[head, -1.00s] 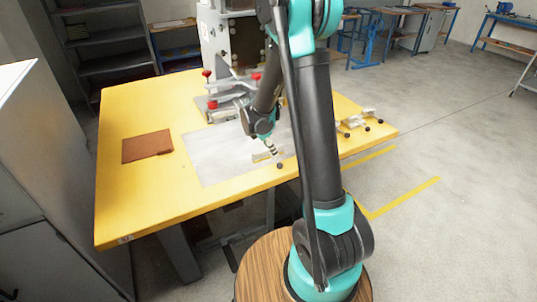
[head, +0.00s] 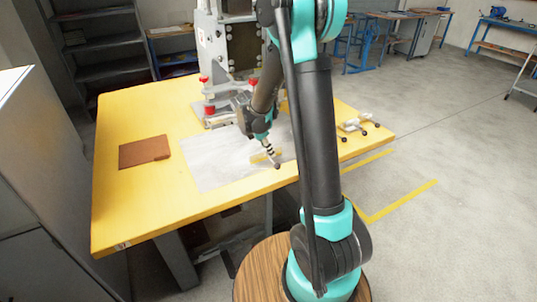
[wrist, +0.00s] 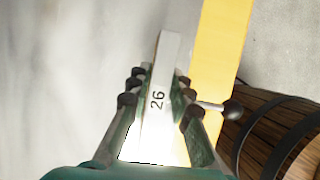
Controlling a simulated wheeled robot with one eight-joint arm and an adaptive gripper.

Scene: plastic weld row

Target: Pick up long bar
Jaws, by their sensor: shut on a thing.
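A pale grey bar marked "26" (wrist: 157,98) runs lengthwise between my fingers in the wrist view. My gripper (wrist: 153,90) is shut on it, with a dark-padded finger along each side. A thin rod with a black ball knob (wrist: 232,109) sticks out to the right, past the right finger. Where the rod joins is hidden by that finger. In the head view my gripper (head: 271,152) is low over the pale sheet near the table's front edge, with the knob (head: 278,166) beside it. I cannot tell whether the bar touches the sheet.
The yellow table (head: 135,215) carries a pale sheet (head: 215,165), a brown mat (head: 143,152) at left and a grey machine with red knobs (head: 208,100) at the back. Small knobbed parts (head: 357,125) lie at the right edge. The table's left front is clear.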

